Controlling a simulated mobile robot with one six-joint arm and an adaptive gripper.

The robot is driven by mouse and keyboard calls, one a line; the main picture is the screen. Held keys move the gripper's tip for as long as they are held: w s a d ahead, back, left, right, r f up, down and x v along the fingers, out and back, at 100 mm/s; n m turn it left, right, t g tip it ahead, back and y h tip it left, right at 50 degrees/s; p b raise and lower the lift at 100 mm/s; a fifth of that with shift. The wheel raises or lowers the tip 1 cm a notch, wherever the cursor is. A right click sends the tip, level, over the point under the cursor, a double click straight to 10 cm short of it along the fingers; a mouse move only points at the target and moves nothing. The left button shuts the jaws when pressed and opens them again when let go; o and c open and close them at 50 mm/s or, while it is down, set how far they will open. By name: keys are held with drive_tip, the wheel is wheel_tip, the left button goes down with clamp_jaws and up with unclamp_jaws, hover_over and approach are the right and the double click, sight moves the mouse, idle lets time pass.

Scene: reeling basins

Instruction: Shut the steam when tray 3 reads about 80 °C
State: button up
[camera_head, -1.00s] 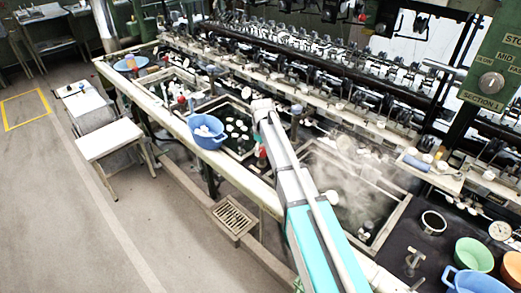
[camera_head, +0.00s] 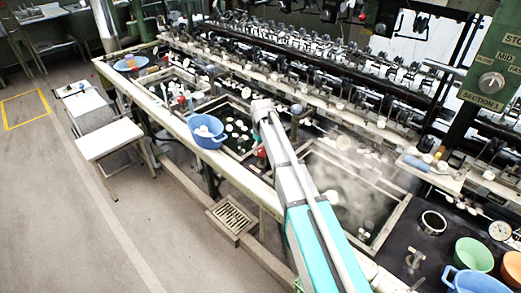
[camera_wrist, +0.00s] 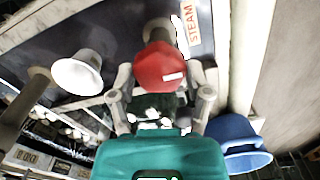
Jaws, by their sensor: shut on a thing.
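In the wrist view, a red valve knob (camera_wrist: 160,68) with a small white mark sits beside a white label reading STEAM (camera_wrist: 190,22). My gripper (camera_wrist: 163,96) is shut on this knob, one finger on each side.
A blue bowl (camera_head: 208,141) with white cocoons stands on the bench edge left of my arm. Green (camera_head: 474,254) and orange (camera_head: 512,266) bowls stand at the right. A white-topped stool (camera_head: 108,140) is on the floor at left. The reeling machine lines the back.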

drive_tip(key=o, duration=1.1)
drive_tip(key=shift+s+d, duration=0.1)
drive_tip(key=shift+c, duration=0.2)
drive_tip(key=shift+o, duration=0.5)
